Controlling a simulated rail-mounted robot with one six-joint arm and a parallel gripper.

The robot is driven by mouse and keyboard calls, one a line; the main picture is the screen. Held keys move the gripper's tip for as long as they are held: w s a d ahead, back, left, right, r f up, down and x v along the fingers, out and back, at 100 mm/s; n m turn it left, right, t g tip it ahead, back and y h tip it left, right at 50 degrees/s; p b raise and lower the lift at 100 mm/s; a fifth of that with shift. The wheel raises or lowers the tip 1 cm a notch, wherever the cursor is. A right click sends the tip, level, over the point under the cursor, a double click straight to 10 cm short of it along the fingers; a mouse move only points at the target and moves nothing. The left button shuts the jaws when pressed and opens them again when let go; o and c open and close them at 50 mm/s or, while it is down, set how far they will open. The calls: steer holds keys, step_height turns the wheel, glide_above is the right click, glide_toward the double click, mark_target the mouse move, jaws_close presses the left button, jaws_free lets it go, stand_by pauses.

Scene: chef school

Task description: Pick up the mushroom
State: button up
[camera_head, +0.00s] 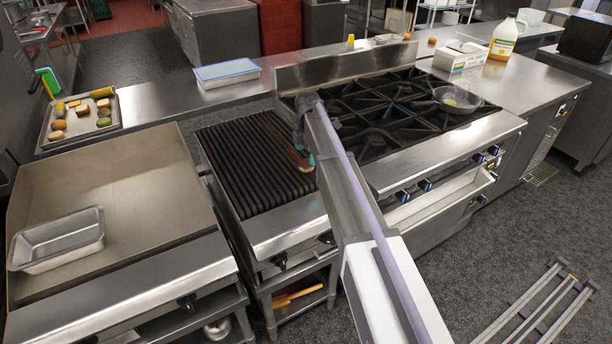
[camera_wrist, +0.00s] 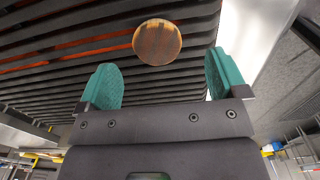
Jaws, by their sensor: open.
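A round, brown thing with a paler rim, which looks like the mushroom (camera_wrist: 157,42), lies on the black grill bars in the wrist view. In the head view a brown item (camera_head: 303,162) shows on the grill beside my gripper, partly hidden by my arm. My gripper (camera_wrist: 163,78) is open, with its two teal fingers apart and nothing between them. The mushroom is just beyond the fingertips, roughly centred between them and not touching either.
The ribbed grill (camera_head: 245,165) sits between a flat griddle (camera_head: 110,190) with a metal pan (camera_head: 58,240) and a gas range (camera_head: 375,110) with a frying pan (camera_head: 455,100). A tray (camera_head: 98,129) of several foods stands at the back left. Orange glow shows between the bars.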

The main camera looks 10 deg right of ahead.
mark_target(306, 163)
steer(key=f+b, duration=0.5)
steer(key=shift+w+a+f, duration=0.15)
steer(key=shift+a+f, duration=0.1)
steer(key=shift+r, duration=0.25)
steer(key=c, duration=1.1)
step_height(306, 163, up, 10)
steer(key=p, duration=1.1)
step_height(306, 163, down, 6)
steer(key=b, duration=0.7)
steer(key=shift+f, duration=0.25)
